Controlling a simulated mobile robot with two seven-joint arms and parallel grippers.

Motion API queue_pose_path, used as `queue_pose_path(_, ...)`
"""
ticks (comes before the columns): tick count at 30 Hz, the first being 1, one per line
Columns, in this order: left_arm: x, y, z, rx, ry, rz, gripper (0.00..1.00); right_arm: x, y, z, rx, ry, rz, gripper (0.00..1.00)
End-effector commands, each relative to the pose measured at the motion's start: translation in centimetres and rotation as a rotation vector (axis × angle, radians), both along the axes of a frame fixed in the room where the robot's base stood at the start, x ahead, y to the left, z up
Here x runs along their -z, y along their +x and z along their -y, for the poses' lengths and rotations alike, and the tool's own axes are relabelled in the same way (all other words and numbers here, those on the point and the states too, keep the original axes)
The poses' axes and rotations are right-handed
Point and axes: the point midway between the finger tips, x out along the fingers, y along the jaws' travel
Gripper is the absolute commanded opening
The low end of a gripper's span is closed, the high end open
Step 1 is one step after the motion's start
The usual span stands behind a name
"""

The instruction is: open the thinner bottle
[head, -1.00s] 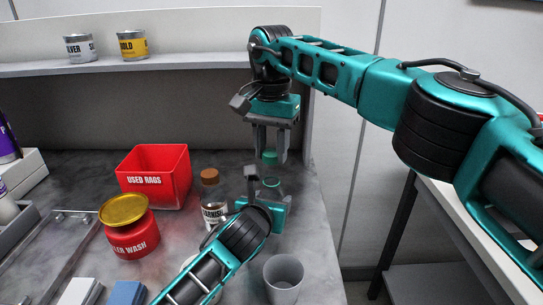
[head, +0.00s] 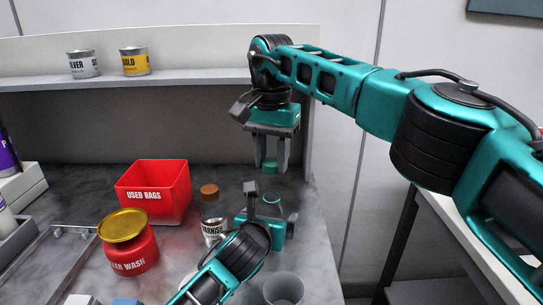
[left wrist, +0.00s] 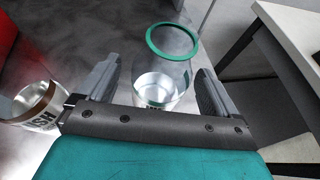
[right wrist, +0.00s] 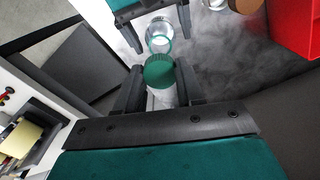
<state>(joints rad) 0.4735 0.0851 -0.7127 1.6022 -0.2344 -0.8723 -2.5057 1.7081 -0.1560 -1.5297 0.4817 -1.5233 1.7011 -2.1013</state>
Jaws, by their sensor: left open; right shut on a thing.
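The thinner bottle (head: 271,205) is clear and stands upright near the right end of the worktop. It also shows in the left wrist view (left wrist: 158,90). My left gripper (head: 268,215) is open, with its fingers on either side of the bottle. My right gripper (head: 270,158) points down above the bottle and is shut on the green cap (right wrist: 159,70). The cap is apart from the bottle, with a gap below it in the head view. In the right wrist view the bottle's round mouth (right wrist: 159,36) shows beyond the cap. The bottle's lower part is partly hidden in the head view.
A cork-topped varnish bottle (head: 210,218) stands close left of my left gripper. A grey cup (head: 284,289) stands in front. A red rag box (head: 153,192) and a red wash jar (head: 128,243) are farther left. The worktop's right edge is close.

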Motion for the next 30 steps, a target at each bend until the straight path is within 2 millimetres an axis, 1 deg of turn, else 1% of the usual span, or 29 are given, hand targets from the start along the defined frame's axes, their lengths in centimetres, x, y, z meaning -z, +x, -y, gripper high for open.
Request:
queue_pose_path(5,-0.7,-1.7,-0.5,0.001,0.002,0.000,0.93,0.1,0.0,0.0,0.000,0.000,0.000,0.01)
queue_pose_path(12,-2.3,-5.6,-1.5,0.002,0.001,0.000,0.93,0.0,0.0,0.0,0.000,0.000,0.000,0.01)
queue_pose_path(18,-3.6,-8.5,-2.3,0.002,0.001,0.001,0.93,0.0,0.0,0.0,0.000,0.000,0.000,0.01)
queue_pose_path(24,-4.3,-10.1,-2.7,-0.001,0.002,-0.001,0.93,0.0,0.0,0.0,0.000,0.000,0.000,0.01)
queue_pose_path(30,-4.4,-10.5,-2.8,0.000,0.000,-0.001,0.93,0.0,0.0,0.0,0.000,0.000,0.000,0.01)
